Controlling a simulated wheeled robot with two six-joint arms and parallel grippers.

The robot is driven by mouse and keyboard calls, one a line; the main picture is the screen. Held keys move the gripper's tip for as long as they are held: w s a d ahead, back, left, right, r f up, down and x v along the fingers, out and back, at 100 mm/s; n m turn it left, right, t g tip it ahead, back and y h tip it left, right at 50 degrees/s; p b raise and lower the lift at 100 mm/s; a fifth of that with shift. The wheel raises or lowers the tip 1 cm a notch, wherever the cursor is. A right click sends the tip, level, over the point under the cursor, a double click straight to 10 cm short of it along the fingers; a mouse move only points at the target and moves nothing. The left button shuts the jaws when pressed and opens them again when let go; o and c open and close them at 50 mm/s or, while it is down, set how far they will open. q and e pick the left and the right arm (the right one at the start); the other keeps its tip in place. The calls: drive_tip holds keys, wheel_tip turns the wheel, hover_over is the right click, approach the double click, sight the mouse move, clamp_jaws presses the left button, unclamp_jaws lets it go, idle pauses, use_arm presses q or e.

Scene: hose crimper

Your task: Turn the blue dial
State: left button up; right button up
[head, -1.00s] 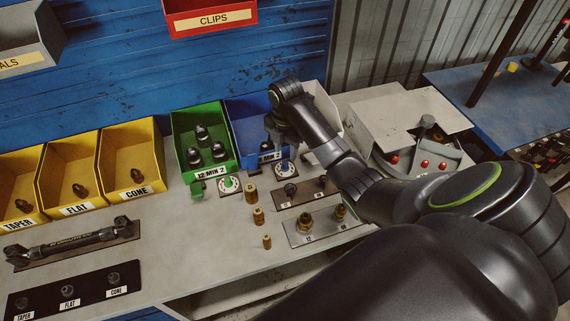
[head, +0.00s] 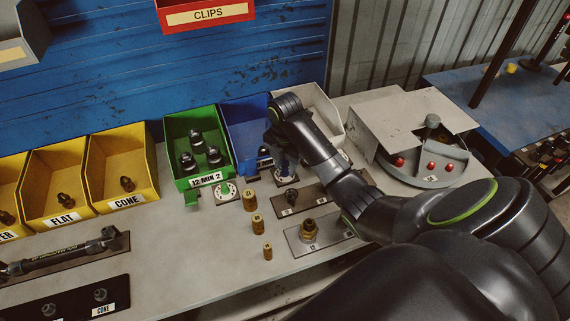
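The blue dial is mostly hidden by my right gripper. Its pale plate (head: 284,180) shows in front of the blue bin (head: 243,120). My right gripper (head: 285,166) comes in from the right and points down over the dial. Its fingertips are at or just above the dial. They are too small and dark to tell whether they are open, shut or touching it. My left gripper is not in view.
The green dial (head: 226,191) stands left, before the green bin (head: 198,143). Brass fittings (head: 257,224) stand in front, near a metal plate (head: 325,238) with fittings. A grey machine with red buttons (head: 431,167) is at right.

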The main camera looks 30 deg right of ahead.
clamp_jaws()
drive_tip(key=shift+r+m+p, duration=0.2)
drive_tip(key=shift+m+p, duration=0.3)
drive_tip(key=shift+p, duration=0.4)
drive_tip(key=m+p, duration=0.2)
drive_tip(key=p, duration=0.1)
drive_tip(key=shift+m+p, duration=0.3)
drive_tip(key=shift+p, duration=0.05)
drive_tip(key=shift+f+m+p, duration=0.1)
drive_tip(key=shift+m+p, duration=0.9)
drive_tip(key=shift+f, duration=0.1)
drive_tip(key=shift+m, duration=0.3)
drive_tip(key=shift+o, duration=0.8)
unclamp_jaws()
